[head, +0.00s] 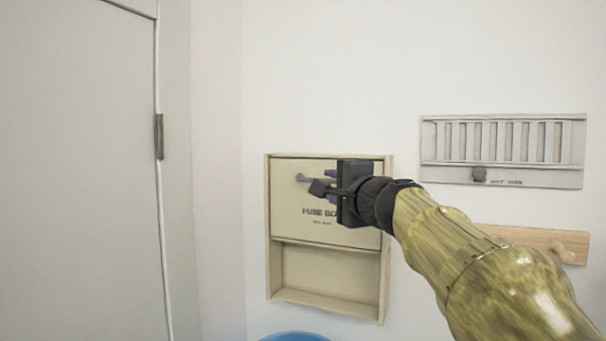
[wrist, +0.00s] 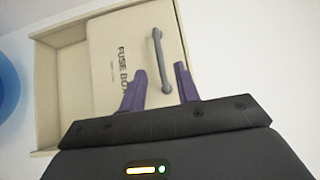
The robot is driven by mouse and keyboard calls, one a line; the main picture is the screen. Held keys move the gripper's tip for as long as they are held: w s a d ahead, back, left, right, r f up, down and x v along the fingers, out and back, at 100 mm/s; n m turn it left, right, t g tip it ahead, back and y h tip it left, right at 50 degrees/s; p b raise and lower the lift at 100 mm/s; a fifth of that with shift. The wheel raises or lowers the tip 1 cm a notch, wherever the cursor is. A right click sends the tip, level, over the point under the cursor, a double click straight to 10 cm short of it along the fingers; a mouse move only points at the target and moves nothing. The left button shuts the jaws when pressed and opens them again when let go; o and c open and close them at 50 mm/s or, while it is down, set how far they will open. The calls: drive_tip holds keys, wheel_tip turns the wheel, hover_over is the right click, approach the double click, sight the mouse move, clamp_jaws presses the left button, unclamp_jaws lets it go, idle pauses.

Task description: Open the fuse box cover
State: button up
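The fuse box (head: 268,225) is a beige wall box with a flat cover (head: 288,222) over its upper part, lettered "FUSE BOX". The cover looks shut. A grey bar handle (head: 303,178) is on the cover and is partly hidden by my gripper in the head view. In the wrist view the handle (wrist: 160,58) stands between the lines of the two purple fingers, near their tips. My gripper (wrist: 158,73) is open, with a gap between its fingers. I cannot tell whether a finger touches the handle. The cover also shows in the wrist view (wrist: 105,38).
The lower part of the box is an open recess (head: 325,272). To the right are a vent panel (head: 500,150) with a knob (head: 479,174) and a wooden peg rail (head: 530,240). A grey door (head: 75,170) is at left. A blue round thing (head: 295,337) is below the box.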

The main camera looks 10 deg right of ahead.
drive_tip(key=p, duration=0.2)
hover_over(319, 204)
drive_tip(key=s+a, duration=0.1)
drive_tip(key=s, duration=0.3)
drive_tip(key=shift+s, duration=0.1)
clamp_jaws()
